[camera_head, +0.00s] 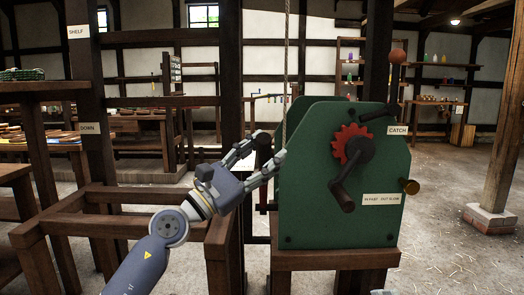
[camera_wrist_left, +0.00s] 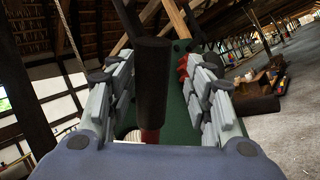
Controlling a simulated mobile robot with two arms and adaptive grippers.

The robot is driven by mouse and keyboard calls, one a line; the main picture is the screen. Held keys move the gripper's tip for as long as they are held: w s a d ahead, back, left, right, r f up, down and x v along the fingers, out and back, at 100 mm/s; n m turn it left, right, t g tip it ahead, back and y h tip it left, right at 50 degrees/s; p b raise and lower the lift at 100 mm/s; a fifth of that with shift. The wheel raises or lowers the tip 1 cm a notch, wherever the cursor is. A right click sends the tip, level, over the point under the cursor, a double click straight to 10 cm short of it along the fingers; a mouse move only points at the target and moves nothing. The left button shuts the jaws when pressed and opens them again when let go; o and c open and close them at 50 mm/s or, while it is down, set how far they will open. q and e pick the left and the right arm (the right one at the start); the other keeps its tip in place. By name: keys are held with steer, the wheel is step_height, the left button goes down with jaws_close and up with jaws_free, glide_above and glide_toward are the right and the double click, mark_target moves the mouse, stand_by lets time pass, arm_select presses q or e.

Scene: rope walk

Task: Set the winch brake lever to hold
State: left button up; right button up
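The green winch (camera_head: 310,190) stands on a wooden frame, with a red toothed wheel (camera_head: 352,143) and a black crank (camera_head: 343,192) on its near face. A lever with a thick black grip (camera_wrist_left: 152,88) and a red shaft (camera_wrist_left: 150,136) stands at the winch's left side; I take it for the brake lever. Its grip shows in the head view (camera_head: 263,140), partly hidden. My left gripper (camera_head: 269,149) is open around this grip, with gaps between the fingers and it in the left wrist view (camera_wrist_left: 157,78). A pale piece at the head view's bottom edge may be my right gripper (camera_head: 383,292).
A catch lever with a brown ball (camera_head: 397,57) rises at the winch's right, above the CATCH label (camera_head: 398,130). A rope (camera_head: 286,60) hangs down to the winch. Wooden rails (camera_head: 120,200) lie left; floor is open at right.

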arm_select(q)
steer(key=shift+r, duration=0.2)
steer(key=shift+a+f, duration=0.1)
steer(key=shift+a, duration=0.15)
steer(key=v, duration=1.1)
steer(key=shift+s+f, duration=0.2)
steer(key=shift+f, duration=0.05)
steer(key=shift+f, duration=0.1)
